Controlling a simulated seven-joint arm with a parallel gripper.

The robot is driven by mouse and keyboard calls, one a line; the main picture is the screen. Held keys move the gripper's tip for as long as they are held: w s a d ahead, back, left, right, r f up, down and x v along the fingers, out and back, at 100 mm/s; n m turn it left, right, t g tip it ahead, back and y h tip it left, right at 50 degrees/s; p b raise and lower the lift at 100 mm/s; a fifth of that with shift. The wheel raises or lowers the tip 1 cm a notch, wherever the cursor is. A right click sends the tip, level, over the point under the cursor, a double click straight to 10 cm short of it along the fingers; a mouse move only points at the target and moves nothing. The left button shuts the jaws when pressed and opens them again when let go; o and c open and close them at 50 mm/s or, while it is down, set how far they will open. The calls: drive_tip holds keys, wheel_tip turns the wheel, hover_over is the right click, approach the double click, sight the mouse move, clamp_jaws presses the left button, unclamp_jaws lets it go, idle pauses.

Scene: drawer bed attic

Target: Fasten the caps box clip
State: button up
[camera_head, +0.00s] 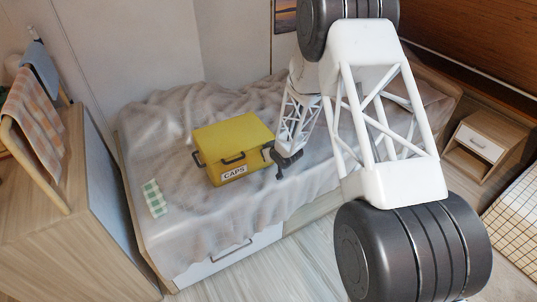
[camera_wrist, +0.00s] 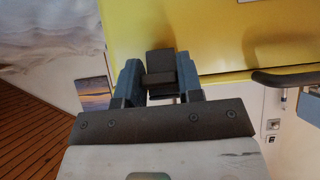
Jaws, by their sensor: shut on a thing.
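The yellow caps box (camera_head: 230,138) sits on the bed with its lid down, a CAPS label (camera_head: 234,172) and a dark handle (camera_head: 234,159) on its front. My gripper (camera_head: 270,154) is at the box's right front corner. In the wrist view, my gripper (camera_wrist: 160,82) has its two blue fingers on either side of a dark clip (camera_wrist: 160,61) and is shut on it. The clip lies across the seam of the yellow box (camera_wrist: 220,30). Whether it is latched I cannot tell. Another dark clip (camera_head: 197,158) shows at the box's left front.
The box rests on a rumpled grey bedspread (camera_head: 215,220). A wooden cabinet (camera_head: 95,200) stands at the left, a nightstand (camera_head: 485,140) at the right. The handle (camera_wrist: 285,78) is close beside my gripper.

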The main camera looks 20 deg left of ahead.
drive_tip(key=shift+w+a+r+g+h, duration=0.15)
drive_tip(key=shift+r+g+h, duration=0.1)
drive_tip(key=shift+g+h, duration=0.15)
idle(0.4)
drive_tip(key=o, duration=0.9)
drive_tip(key=shift+o, duration=0.2)
drive_tip(key=shift+r, duration=0.1)
drive_tip(key=v, duration=0.7)
drive_tip(key=shift+r, duration=0.3)
